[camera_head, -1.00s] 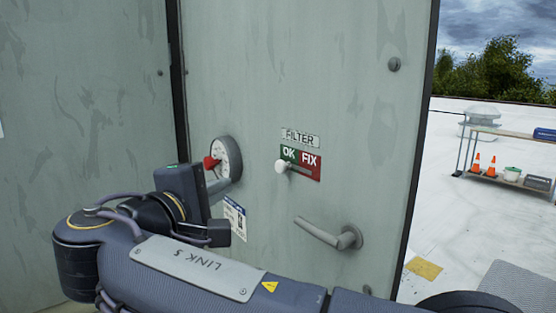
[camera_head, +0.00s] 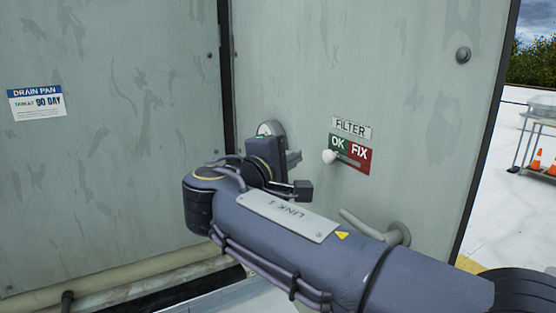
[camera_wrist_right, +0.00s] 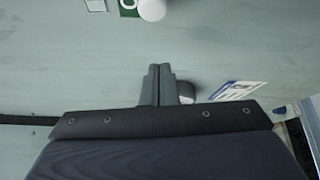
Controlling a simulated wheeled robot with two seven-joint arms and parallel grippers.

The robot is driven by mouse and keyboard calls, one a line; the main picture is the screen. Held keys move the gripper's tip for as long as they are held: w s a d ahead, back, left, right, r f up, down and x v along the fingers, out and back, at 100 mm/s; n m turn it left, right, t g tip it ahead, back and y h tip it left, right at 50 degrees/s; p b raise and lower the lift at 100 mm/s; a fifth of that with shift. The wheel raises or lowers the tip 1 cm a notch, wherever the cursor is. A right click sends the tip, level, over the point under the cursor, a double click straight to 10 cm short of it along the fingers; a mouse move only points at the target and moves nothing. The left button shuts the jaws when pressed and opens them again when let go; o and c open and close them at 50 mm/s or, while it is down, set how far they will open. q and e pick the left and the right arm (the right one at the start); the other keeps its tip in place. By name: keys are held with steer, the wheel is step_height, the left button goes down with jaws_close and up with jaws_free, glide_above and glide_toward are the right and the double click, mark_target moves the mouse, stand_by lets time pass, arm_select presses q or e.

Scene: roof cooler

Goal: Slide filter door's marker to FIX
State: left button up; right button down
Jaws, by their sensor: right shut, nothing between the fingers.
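The filter door (camera_head: 400,110) carries a FILTER label (camera_head: 352,128) above a plate (camera_head: 361,153) with a green OK half and a red FIX half. The marker, a white round knob (camera_head: 329,156), sits at the left end of its slot, under OK. My right gripper (camera_head: 296,157) is shut and empty, just left of the knob and seemingly apart from it. In the right wrist view the closed fingers (camera_wrist_right: 158,72) point toward the door, with the knob (camera_wrist_right: 152,9) beyond them at the top edge. My left gripper is not in view.
A door handle (camera_head: 375,228) lies below the plate, close to my right arm. A DRAIN PAN label (camera_head: 37,102) is on the left panel. Orange cones (camera_head: 537,159) stand on a rack far right.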

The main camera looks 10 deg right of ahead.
mark_target(332, 156)
steer(key=d, duration=0.1)
steer(key=s+d, duration=0.2)
steer(key=shift+r+p, duration=0.25)
steer(key=shift+p, duration=0.1)
steer(key=s+b, duration=0.1)
steer(key=s+d, duration=0.1)
steer(key=s, duration=0.1)
steer(key=s+d+b, duration=0.1)
steer(key=s, duration=0.1)
steer(key=shift+s+b, duration=0.2)
steer(key=shift+b, duration=0.1)
steer(key=shift+a, duration=0.1)
steer(key=shift+w, duration=0.1)
